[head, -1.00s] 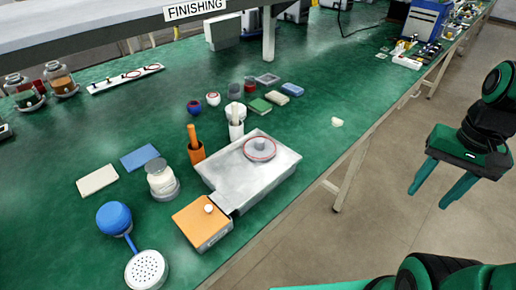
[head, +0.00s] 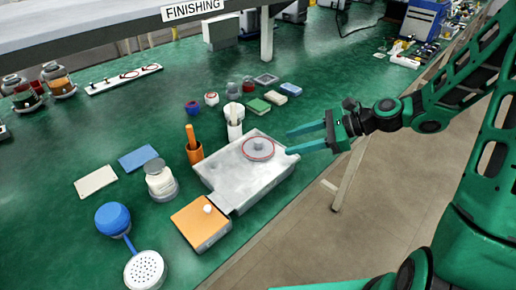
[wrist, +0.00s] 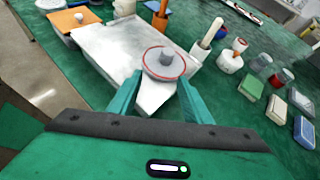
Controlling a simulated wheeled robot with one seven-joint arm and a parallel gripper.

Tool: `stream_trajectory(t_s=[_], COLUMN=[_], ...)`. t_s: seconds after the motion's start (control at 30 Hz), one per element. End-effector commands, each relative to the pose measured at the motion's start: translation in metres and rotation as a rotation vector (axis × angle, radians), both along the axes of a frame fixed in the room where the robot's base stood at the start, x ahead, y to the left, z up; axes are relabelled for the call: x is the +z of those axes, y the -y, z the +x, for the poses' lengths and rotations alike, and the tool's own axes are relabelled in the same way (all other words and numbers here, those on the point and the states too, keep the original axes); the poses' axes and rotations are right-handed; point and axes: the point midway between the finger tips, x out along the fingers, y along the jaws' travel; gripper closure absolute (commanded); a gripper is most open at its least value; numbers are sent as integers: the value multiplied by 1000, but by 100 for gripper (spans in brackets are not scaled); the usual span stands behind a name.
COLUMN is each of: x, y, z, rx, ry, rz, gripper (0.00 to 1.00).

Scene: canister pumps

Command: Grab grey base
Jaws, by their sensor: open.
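A round grey base (head: 259,150) with a raised grey hub and a red ring around its edge lies on a light grey metal block (head: 225,180). In the wrist view the grey base (wrist: 164,70) is straight ahead, beyond the fingertips and roughly centred between them. My gripper (head: 288,141) is open and empty. In the head view its two fingers point left at the block's right corner, a little short of the base. The wrist view shows the fingers (wrist: 157,82) apart over the near corner of the block. No contact with the base shows.
An orange-topped box (head: 200,226) adjoins the block's front. An orange cup (head: 195,155) and a white cup (head: 235,131) with a stick stand behind it. A jar (head: 161,180) and a blue-handled shower head (head: 145,270) are at left. The bench edge is right of the block.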

Motion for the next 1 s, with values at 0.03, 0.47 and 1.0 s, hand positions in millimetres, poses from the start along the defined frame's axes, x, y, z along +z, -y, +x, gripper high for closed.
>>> stream_trajectory(t_s=[0.03,0.47,1.0], x=[3,0,-23], y=[-5,-46,-94], z=[4,22,34], rx=[-24,-69,-69], ry=[-28,-84,-83], rz=[50,149,146], gripper=[55,55,55])
